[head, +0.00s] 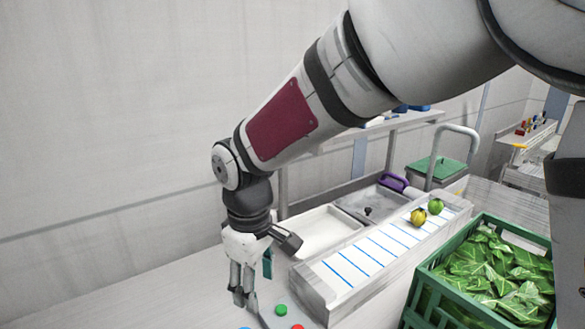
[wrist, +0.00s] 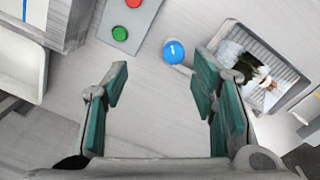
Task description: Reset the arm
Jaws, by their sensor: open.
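My gripper (wrist: 160,105) is open and empty, with its teal-padded fingers spread apart above the pale counter. In the head view my gripper (head: 243,298) hangs down at the end of my arm, left of the white board with blue lines. In the wrist view a blue button (wrist: 174,51) lies beyond the fingertips, and a grey panel (wrist: 119,49) with a green button (wrist: 120,33) and a red button (wrist: 134,2) is at the top. Nothing is between the fingers.
A green crate (head: 416,300) of leafy greens stands at the right. A yellow fruit-like item (head: 418,217) and a green one (head: 435,206) sit on the lined board (head: 345,267). A sink (head: 372,204) is behind. A grey tray (wrist: 292,94) holds a white-and-dark item.

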